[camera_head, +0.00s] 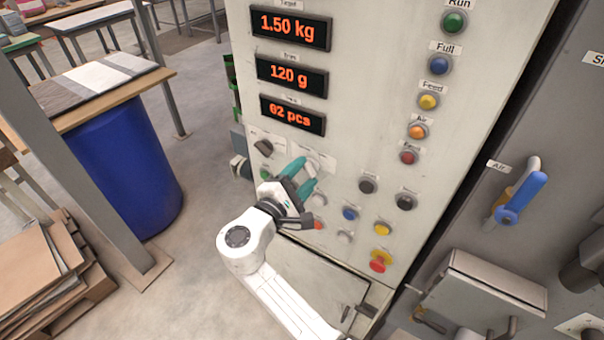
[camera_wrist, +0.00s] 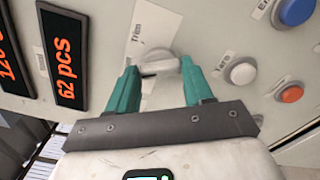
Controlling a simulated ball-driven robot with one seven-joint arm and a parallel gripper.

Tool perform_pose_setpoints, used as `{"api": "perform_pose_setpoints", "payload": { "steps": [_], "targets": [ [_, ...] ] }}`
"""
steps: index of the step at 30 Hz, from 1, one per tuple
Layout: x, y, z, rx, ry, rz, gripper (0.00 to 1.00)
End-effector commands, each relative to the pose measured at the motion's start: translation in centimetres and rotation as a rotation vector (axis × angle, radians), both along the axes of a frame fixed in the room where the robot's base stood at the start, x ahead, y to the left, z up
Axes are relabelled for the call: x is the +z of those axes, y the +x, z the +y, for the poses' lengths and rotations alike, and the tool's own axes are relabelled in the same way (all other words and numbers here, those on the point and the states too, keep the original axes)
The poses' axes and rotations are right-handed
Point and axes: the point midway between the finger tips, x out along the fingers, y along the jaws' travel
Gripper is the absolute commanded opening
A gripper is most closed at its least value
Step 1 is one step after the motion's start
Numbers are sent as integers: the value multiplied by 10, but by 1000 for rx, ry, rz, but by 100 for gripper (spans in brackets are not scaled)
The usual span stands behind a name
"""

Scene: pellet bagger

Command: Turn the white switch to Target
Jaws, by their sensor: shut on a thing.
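The white switch (camera_wrist: 160,66) is a pale knob on the panel, under a label that seems to read "Trim" in the wrist view. My gripper (camera_head: 303,174) reaches the panel below the displays; its two teal fingers also show in the wrist view (camera_wrist: 159,75). They stand on either side of the knob and are shut on it. In the head view the fingers mostly hide the switch, and I cannot read which way it points. The "Target" display (camera_head: 291,28) reads 1.50 kg.
Displays (camera_head: 291,75) of 120 g and 62 pcs (camera_head: 292,114) sit above my gripper. A dark knob (camera_head: 264,147) is left of it. Blue (camera_head: 350,213) and yellow (camera_head: 383,228) buttons and a red-topped stop button (camera_head: 380,261) are to the right. A blue drum (camera_head: 125,165) stands left.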

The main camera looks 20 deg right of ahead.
Motion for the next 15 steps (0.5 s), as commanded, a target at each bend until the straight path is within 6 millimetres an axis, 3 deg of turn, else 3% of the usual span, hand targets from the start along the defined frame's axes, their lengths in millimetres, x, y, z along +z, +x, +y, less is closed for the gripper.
{"api": "perform_pose_setpoints", "payload": {
  "steps": [11, 12, 15],
  "targets": [
    [-2, 0, 1, 2, -3, 9, 21],
    [-2, 0, 1, 2, -3, 9, 54],
    [-2, 0, 1, 2, -4, 7, 63]
  ]
}}
